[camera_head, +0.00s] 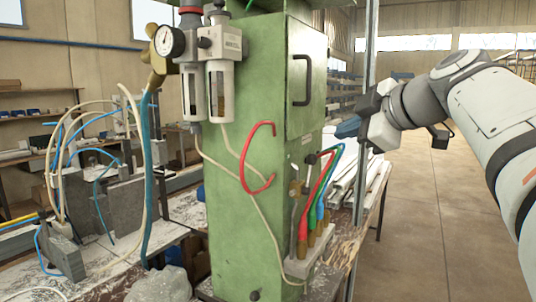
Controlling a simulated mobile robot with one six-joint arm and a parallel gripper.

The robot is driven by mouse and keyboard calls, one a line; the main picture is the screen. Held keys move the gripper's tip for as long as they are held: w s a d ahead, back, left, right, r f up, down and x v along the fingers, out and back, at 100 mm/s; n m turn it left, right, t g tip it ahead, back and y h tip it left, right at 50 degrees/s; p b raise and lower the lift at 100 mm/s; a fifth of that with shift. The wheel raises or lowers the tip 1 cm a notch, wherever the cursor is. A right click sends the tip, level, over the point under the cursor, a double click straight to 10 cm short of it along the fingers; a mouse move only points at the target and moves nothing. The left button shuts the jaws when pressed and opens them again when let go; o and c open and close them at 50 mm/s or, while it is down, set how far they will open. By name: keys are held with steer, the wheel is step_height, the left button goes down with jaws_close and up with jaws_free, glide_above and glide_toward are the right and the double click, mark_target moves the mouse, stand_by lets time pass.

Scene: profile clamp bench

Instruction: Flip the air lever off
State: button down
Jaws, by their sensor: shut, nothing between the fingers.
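The air lever (311,159) is a small lever with a black knob, low on the right side of the green cabinet. It stands close to the red, green and blue hoses that run down into brass fittings on a pale valve block (304,262). Its lower part is partly lost among the hoses and fittings. My gripper (346,129) comes in from the right, with dark blue fingertips pointing left. It is shut and empty. In the picture it is above and to the right of the knob, apart from it.
The green cabinet (235,130) carries a door with a dark handle, a red curved hose and an air filter unit (223,75) with a gauge (169,41). White profiles (370,190) lie on the bench behind the hoses. Open floor (430,220) is at the right.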

steer(key=shift+s+d, duration=0.15)
steer(key=p, duration=0.4)
glide_above(309, 174)
steer(key=s+d, duration=0.1)
steer(key=s, duration=0.1)
step_height(309, 174, down, 7)
steer(key=shift+d+r, duration=0.15)
